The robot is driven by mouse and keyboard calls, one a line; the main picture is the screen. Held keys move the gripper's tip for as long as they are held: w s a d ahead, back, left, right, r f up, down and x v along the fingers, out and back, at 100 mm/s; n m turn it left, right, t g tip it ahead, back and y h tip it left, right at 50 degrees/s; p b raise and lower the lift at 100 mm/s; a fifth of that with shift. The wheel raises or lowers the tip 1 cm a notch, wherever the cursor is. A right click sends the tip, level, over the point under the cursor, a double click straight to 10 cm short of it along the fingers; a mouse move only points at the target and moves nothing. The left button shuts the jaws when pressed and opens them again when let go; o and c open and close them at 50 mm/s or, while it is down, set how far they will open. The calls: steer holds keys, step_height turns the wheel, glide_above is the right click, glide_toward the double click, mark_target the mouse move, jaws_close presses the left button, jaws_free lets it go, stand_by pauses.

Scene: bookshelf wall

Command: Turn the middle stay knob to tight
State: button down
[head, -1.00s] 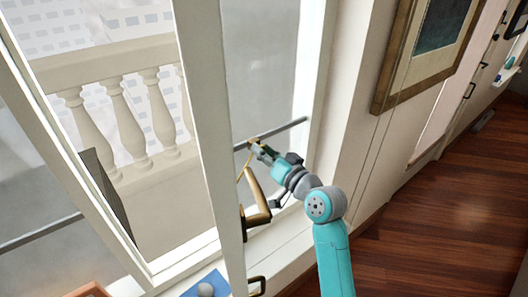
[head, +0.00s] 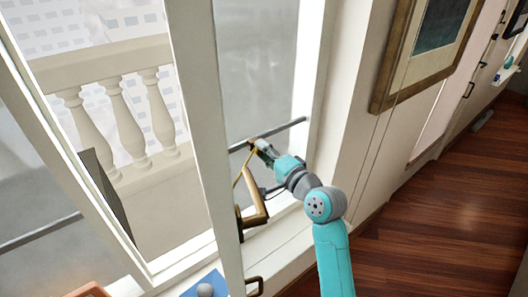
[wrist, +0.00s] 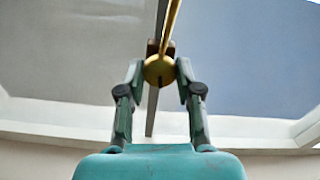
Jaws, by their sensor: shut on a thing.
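In the wrist view a round brass knob (wrist: 158,70) sits between the two fingertips of my gripper (wrist: 159,75), which is shut on it. A thin brass rod (wrist: 171,28) runs up from the knob, and a grey bar (wrist: 151,118) passes behind it. In the head view my gripper (head: 258,148) is at the grey bar (head: 290,127) across the window, beside the open sash (head: 205,110). The knob is mostly hidden there by the fingers. No tight or loose marking is readable.
A brass handle (head: 262,205) sticks out from the sash just below my gripper. A blue item with a grey ball (head: 205,290) lies at the bottom. A framed picture (head: 405,60) hangs on the wall at right. The wooden floor (head: 440,220) is clear.

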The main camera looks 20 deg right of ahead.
steer(key=shift+f+m, duration=0.1)
steer(key=shift+m, duration=0.8)
steer(key=c, duration=0.8)
jaws_free()
steer(key=v, duration=1.2)
